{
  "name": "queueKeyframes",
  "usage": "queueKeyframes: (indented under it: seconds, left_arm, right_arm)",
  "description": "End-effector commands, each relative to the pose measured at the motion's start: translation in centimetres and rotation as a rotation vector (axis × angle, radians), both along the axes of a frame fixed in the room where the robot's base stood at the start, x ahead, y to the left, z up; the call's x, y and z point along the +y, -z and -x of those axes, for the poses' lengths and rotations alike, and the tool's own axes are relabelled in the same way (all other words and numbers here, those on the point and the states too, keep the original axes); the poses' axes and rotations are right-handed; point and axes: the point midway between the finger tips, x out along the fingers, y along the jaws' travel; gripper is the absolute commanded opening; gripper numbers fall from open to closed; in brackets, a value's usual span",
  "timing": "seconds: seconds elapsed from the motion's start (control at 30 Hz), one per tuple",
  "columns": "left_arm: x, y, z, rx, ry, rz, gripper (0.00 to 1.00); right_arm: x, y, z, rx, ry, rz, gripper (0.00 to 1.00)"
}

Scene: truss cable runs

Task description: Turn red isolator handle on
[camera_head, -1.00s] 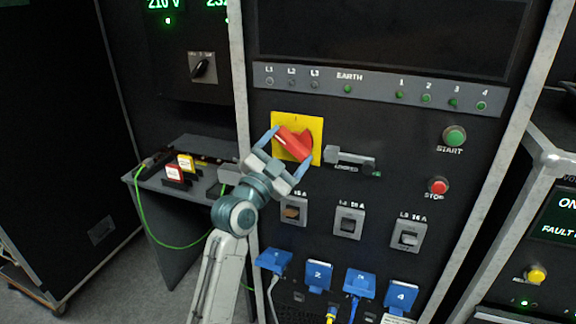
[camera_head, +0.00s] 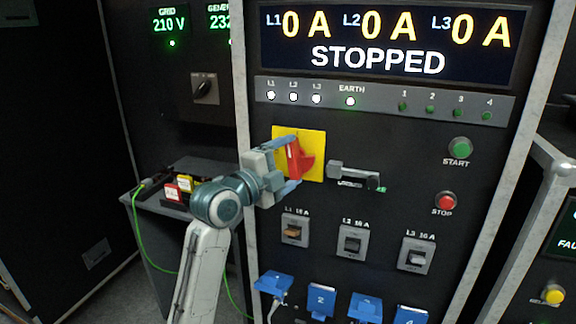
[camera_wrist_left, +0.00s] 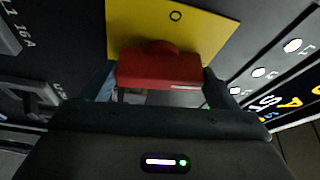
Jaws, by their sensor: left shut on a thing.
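The red isolator handle (camera_head: 294,159) sits on a yellow plate (camera_head: 316,142) on the black panel. In the head view the handle's bar stands close to upright. My left gripper (camera_head: 285,165) is shut on the bar, one blue-grey finger above and one below. In the left wrist view the red handle (camera_wrist_left: 160,70) lies between the fingers, with the yellow plate (camera_wrist_left: 205,30) behind it. The display (camera_head: 385,45) reads "STOPPED" with 0 A for L1, L2 and L3. My right gripper is not in view.
A grey latch lever (camera_head: 352,174) is right of the plate. Green START (camera_head: 460,148) and red STOP (camera_head: 446,203) buttons are farther right. Three breakers (camera_head: 353,241) and several blue connectors (camera_head: 320,300) are below. A side shelf (camera_head: 150,208) with tags and a green cable is at left.

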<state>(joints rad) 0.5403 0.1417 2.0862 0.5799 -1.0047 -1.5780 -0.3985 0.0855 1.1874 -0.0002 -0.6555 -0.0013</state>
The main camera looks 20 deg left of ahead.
Motion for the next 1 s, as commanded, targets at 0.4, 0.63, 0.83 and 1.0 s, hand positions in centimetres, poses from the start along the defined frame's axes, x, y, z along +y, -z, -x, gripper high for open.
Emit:
queueKeyframes:
  seconds: [0.4, 0.63, 0.83, 1.0]
  left_arm:
    - [0.00, 0.01, 0.00, -0.002, 0.000, -0.169, 0.59]
    - [0.00, 0.04, 0.00, -0.003, 0.000, -0.190, 0.59]
    - [0.01, 0.06, -0.01, -0.003, 0.000, -0.190, 0.59]
    - [0.01, 0.06, -0.01, -0.003, 0.000, -0.190, 0.97]
  right_arm:
    - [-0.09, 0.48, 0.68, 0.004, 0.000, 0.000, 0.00]
    - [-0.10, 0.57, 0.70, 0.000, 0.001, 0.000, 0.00]
    - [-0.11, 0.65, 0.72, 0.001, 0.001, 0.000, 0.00]
    - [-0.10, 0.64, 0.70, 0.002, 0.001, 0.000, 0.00]
